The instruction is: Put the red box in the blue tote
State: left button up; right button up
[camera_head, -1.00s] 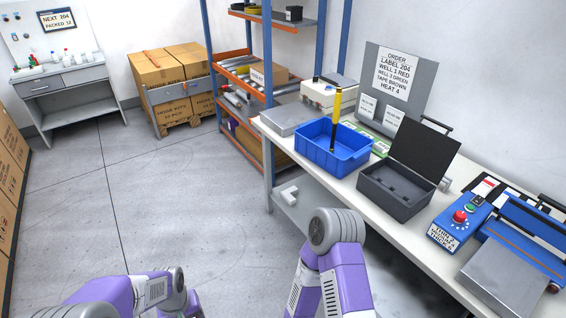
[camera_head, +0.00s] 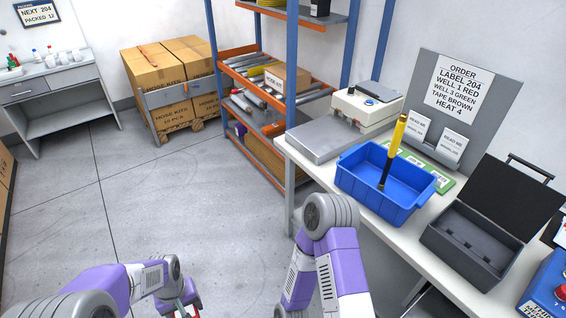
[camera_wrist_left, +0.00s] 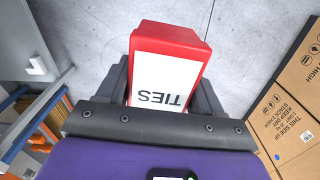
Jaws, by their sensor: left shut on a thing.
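The red box (camera_wrist_left: 170,37), with a white label reading "TIES", is between the fingers of my left gripper (camera_wrist_left: 168,85) in the left wrist view. The gripper is shut on it, above the grey floor. In the head view my left gripper (camera_head: 183,308) is at the bottom edge, mostly cut off, with a bit of red showing. The blue tote (camera_head: 372,197) stands on the bench to the right, apart from the box. A yellow and black tool stands tilted in it. My right arm shows at bottom centre, but its gripper is not in view.
The white bench (camera_head: 312,166) holds a scale (camera_head: 330,140) left of the tote and an open dark case (camera_head: 468,243) right of it. A shelf rack (camera_head: 262,120) stands behind the bench's left end. The floor at left is clear.

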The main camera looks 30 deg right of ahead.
aim_at(366, 175)
jog(key=i, duration=1.85)
jog(key=z, duration=2.7)
